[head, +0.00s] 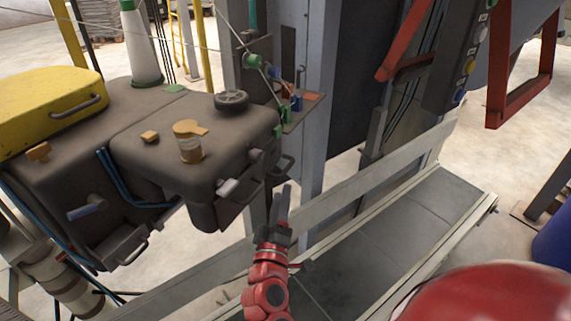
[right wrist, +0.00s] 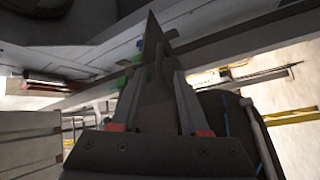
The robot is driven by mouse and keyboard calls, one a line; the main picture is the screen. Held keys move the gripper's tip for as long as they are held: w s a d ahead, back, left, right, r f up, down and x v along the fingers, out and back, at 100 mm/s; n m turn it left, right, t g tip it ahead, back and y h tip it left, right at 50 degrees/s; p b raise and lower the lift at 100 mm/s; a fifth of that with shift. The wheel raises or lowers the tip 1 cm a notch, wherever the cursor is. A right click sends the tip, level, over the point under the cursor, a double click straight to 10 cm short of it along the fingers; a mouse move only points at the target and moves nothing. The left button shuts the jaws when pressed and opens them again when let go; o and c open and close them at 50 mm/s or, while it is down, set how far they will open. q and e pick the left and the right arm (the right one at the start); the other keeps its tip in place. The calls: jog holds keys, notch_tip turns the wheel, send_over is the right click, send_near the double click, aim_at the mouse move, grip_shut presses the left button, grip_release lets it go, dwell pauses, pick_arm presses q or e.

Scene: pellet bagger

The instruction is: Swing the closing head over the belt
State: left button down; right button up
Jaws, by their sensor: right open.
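The closing head (head: 150,160) is a bulky dark grey-brown housing at the left of the head view. It has handles on its sides, including a dark bar handle (head: 283,170) at its right end. The belt (head: 385,240) is a grey strip between pale rails, low and to the right of the housing. My right gripper (head: 281,203) points upward just in front of the housing's right end. I cannot tell whether it touches the handle. In the right wrist view its fingers (right wrist: 160,65) look close together, with nothing clearly held. My left gripper is out of view.
A yellow cover (head: 45,105) and a white cone (head: 142,50) stand on the housing. A grey upright post (head: 315,110) rises behind its right end. A red frame (head: 495,75) and a button panel (head: 465,60) hang at upper right. The visible belt is empty.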

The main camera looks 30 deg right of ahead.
aim_at(286, 168)
jog(key=p+x, duration=0.2)
jog(key=x, duration=0.6)
jog(key=shift+w+d+r+p, duration=0.1)
jog(key=shift+w+d+p, duration=0.15)
jog(key=shift+p, duration=0.1)
jog(key=shift+c, duration=0.3)
grip_shut()
dwell(0.6)
